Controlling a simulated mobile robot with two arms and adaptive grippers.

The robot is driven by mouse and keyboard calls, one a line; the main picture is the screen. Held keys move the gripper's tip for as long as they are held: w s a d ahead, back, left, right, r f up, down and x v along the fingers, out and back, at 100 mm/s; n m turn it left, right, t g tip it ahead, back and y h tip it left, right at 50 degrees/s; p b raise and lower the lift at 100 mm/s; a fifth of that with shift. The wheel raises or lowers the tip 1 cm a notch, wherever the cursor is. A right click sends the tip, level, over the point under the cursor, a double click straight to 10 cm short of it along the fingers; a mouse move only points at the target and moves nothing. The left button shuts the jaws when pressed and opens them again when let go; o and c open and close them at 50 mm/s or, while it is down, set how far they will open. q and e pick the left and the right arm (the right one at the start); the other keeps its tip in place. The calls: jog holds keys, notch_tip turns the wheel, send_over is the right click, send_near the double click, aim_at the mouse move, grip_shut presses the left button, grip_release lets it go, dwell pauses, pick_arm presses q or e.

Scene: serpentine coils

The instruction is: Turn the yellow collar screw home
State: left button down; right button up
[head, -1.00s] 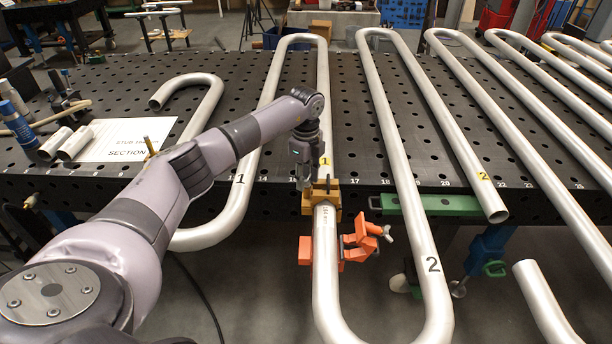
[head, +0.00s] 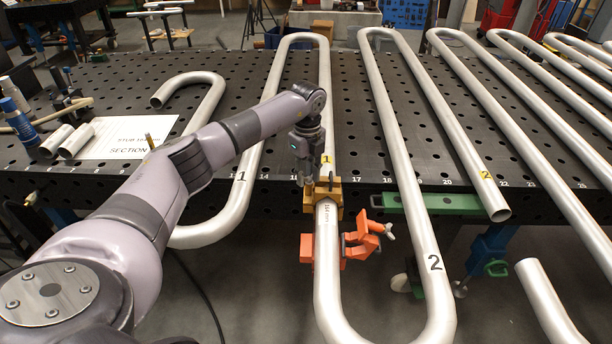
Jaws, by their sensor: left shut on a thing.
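The yellow collar (head: 323,197) sits around the steel tube of coil 1 (head: 327,265) at the table's front edge. Its screw is too small and too covered by my gripper to make out clearly. My left gripper (head: 307,182) points down at the left part of the collar's top. It is shut, with its fingertips at the collar; what they grip is mostly hidden. My right gripper is not in view.
An orange clamp (head: 362,241) is on the same tube just below the collar. Coil 2 (head: 412,200) runs close to the right, with a green clamp bar (head: 440,203) at the table edge.

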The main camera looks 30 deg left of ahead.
pick_arm(q)
jog(key=m, duration=0.2)
jog(key=m+b, duration=0.1)
jog(key=m, duration=0.3)
jog(key=shift+w+m+b, duration=0.25)
jog(key=shift+m+b, duration=0.05)
jog(key=shift+b, duration=0.1)
jog(key=m, duration=0.2)
jog(key=m+b, duration=0.1)
jog(key=m, duration=0.3)
jog(key=shift+w+d+f, duration=0.1)
jog(key=shift+f, duration=0.15)
jog(key=m+b, duration=0.1)
jog(key=m, duration=0.5)
jog(key=shift+w+f+m+b, duration=0.1)
jog(key=shift+m+b, duration=0.3)
jog(key=m, duration=0.5)
jog(key=shift+f+m+b, duration=0.1)
jog(key=shift+m+b, duration=0.3)
jog(key=c, duration=1.7)
grip_release()
jog(key=o, duration=0.3)
jog(key=shift+s+d, duration=0.15)
jog(key=shift+s, duration=0.05)
jog(key=o, duration=0.5)
jog(key=shift+r, duration=0.3)
